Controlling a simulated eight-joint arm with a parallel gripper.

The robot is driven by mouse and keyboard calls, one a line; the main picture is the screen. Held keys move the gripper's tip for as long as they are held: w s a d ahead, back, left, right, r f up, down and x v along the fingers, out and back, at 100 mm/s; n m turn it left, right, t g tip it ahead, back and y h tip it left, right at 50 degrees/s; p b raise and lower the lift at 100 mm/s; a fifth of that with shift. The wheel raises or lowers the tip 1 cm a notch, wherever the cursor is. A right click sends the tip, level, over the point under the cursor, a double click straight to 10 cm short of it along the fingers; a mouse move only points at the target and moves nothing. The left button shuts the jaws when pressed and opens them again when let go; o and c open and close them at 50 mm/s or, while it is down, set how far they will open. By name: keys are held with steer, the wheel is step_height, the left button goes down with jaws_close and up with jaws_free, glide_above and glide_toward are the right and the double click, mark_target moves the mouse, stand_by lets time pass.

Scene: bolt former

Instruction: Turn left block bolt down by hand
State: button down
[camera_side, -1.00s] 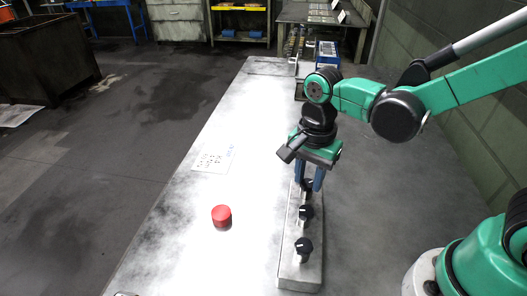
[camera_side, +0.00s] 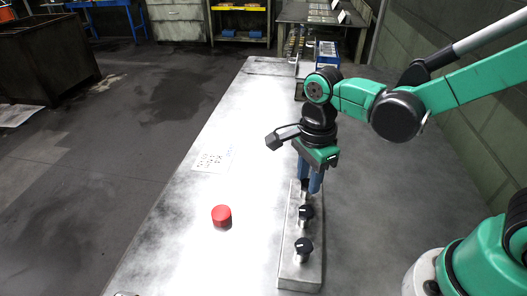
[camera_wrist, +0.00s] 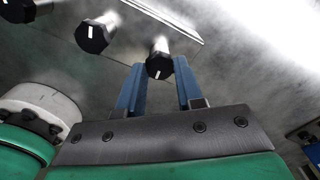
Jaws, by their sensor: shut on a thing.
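A light metal block (camera_side: 292,272) lies along the right edge of the bench, with three black-headed bolts in a row. The near bolt (camera_side: 304,246) and the middle bolt (camera_side: 305,213) stand free. The far bolt (camera_side: 306,186) is at my gripper (camera_side: 309,187), partly hidden by its blue fingers. In the wrist view the far bolt (camera_wrist: 158,66) shows a white mark on its black head and sits between the fingertips. My gripper (camera_wrist: 159,78) points down and is shut on this bolt. The other two bolts (camera_wrist: 92,36) (camera_wrist: 17,10) show at upper left.
A red cylinder (camera_side: 221,215) stands on the pale bench (camera_side: 165,250), left of the block. A marked white sheet (camera_side: 212,158) lies farther back on the bench. A blue-sided bin (camera_side: 327,54) stands at the far end. The bench left of the block is mostly clear.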

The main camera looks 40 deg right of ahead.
steer(key=c, duration=0.6)
jaws_free()
steer(key=shift+o, duration=0.2)
steer(key=shift+r, duration=0.15)
steer(key=shift+r, duration=2.7)
